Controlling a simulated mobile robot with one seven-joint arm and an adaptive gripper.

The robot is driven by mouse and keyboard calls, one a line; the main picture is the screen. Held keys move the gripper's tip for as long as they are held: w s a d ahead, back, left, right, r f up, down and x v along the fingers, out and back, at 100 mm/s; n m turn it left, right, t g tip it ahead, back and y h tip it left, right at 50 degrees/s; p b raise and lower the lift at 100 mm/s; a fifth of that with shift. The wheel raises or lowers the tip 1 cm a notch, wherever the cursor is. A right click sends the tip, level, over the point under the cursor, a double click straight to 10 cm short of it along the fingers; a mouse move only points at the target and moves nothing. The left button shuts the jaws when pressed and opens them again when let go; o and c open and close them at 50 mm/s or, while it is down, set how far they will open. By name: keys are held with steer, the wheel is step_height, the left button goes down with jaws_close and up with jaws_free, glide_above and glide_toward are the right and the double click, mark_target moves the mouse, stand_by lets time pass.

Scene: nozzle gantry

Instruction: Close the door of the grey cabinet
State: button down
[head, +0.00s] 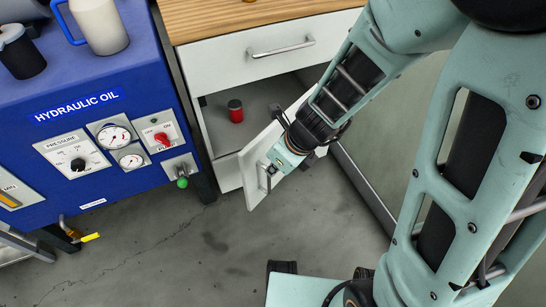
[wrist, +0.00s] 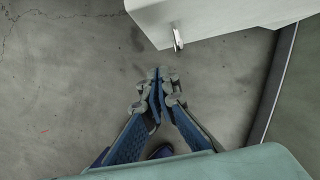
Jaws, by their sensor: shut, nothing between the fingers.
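The light grey cabinet (head: 216,128) has a wooden top, a closed drawer (head: 262,47) and an open compartment below it. Its door (head: 252,162) stands swung out into the room, partly covered by my wrist. In the wrist view the door (wrist: 215,18) crosses the top right, with its small metal handle (wrist: 177,36). My gripper (wrist: 158,80) is shut and empty, its fingertips over bare floor, just below the handle in the picture and apart from it. In the head view my fingers are hidden or cannot be made out beside the door.
A red can with a dark lid (head: 236,111) stands inside the compartment. A blue hydraulic oil unit (head: 75,100) with gauges and a green-tipped lever (head: 182,182) stands left of the cabinet. The concrete floor (head: 180,250) in front is clear.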

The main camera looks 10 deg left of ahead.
mark_target(254, 169)
steer(key=shift+w+a+f+b, duration=0.6)
steer(key=shift+a+f, duration=0.4)
steer(key=shift+f, duration=0.2)
steer(key=shift+w+a+f+b, duration=0.6)
steer(key=shift+a+f, duration=0.35)
steer(key=shift+f, duration=0.2)
steer(key=shift+w+a+f+b, duration=0.6)
steer(key=shift+a+f, duration=0.4)
steer(key=shift+f, duration=0.2)
